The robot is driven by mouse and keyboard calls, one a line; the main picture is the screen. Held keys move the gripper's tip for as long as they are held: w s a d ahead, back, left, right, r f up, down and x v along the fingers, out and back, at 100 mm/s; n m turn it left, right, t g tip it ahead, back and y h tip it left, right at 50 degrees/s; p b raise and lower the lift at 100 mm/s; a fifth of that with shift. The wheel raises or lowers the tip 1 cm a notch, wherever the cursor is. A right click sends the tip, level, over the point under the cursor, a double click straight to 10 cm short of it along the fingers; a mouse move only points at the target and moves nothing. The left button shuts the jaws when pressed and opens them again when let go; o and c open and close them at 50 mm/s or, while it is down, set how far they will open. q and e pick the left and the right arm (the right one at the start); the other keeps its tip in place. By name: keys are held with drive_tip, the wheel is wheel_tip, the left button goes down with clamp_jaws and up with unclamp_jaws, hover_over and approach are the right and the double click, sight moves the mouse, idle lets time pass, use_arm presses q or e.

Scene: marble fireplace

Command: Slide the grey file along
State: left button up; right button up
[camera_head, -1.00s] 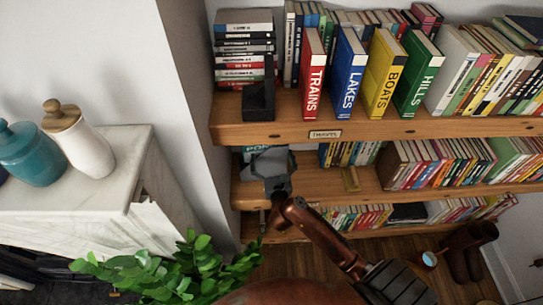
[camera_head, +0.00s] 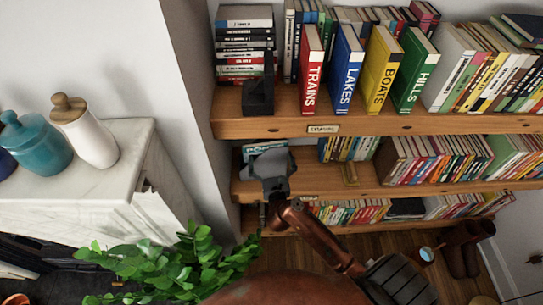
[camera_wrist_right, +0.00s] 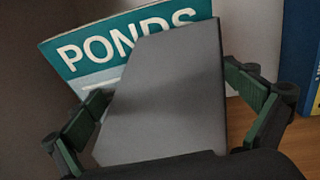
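The grey file (camera_wrist_right: 165,95) stands upright in the right wrist view, its flat face towards the camera. A teal book lettered PONDS (camera_wrist_right: 90,48) is partly hidden behind it. My right gripper (camera_head: 270,160) is at the left end of the middle shelf (camera_head: 325,182). In the right wrist view its two fingers flank the file, one near each side edge. I cannot tell whether the pads press on it. In the head view the gripper hides most of that spot, and the file cannot be made out clearly. My left gripper is not in view.
The upper shelf (camera_head: 350,124) overhangs the gripper, holding books and a black bookend (camera_head: 258,97). A plant (camera_head: 175,265) and a marble mantel (camera_head: 100,185) stand left.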

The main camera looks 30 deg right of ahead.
drive_tip(key=shift+r, duration=0.1)
drive_tip(key=shift+s, duration=0.1)
drive_tip(key=v, duration=1.1)
drive_tip(key=shift+s+a, duration=0.2)
drive_tip(key=shift+s, duration=0.15)
